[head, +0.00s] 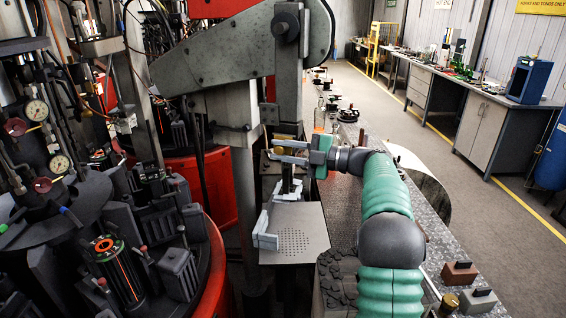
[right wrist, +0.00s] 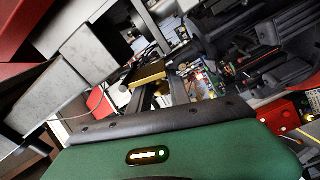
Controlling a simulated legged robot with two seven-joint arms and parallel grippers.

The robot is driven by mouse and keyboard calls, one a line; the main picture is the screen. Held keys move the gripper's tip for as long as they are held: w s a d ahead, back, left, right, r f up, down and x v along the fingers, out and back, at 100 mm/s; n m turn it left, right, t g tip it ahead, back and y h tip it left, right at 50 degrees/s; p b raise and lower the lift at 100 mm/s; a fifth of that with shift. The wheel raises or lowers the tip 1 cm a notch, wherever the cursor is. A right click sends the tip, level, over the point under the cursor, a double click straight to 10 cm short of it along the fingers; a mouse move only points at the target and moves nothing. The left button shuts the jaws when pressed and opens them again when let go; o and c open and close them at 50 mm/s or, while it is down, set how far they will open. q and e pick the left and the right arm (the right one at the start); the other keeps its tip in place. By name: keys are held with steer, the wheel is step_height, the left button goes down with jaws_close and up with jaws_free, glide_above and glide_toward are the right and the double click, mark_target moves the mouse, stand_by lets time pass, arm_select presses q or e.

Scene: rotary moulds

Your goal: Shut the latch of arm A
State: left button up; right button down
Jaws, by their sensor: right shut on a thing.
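My right gripper (head: 277,152) reaches in from the right on a green arm. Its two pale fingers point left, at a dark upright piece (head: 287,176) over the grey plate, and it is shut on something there. I cannot tell whether this piece is the latch of arm A. A brass-coloured part (head: 288,130) shows just behind the fingers. My left gripper is not in view.
A perforated grey plate (head: 303,243) carries a pale angled bracket (head: 264,233). A large grey machine arm (head: 222,52) hangs above on a steel column (head: 243,185). Red round machinery with dark moulds (head: 178,274) crowds the left.

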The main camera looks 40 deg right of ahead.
steer(key=n+b, duration=0.1)
steer(key=f+n+b, duration=0.1)
steer(key=n, duration=0.1)
steer(key=shift+a+f+b, duration=0.15)
steer(key=shift+a+b, duration=0.1)
steer(key=shift+b, duration=0.1)
steer(key=shift+w+d+n+b, duration=0.1)
steer(key=shift+d+n+b, duration=0.05)
steer(key=shift+n+b, duration=0.4)
steer(key=c, duration=1.6)
jaws_free()
steer(key=shift+o, duration=1.3)
steer(key=shift+w, duration=0.1)
steer(key=shift+o, duration=0.4)
steer(key=shift+w+a, duration=0.2)
steer(key=shift+a, duration=0.1)
steer(key=shift+s+d, duration=0.15)
steer(key=shift+s, duration=0.05)
steer(key=b+v, duration=0.1)
steer(key=v, duration=1.5)
steer(key=shift+d, duration=0.25)
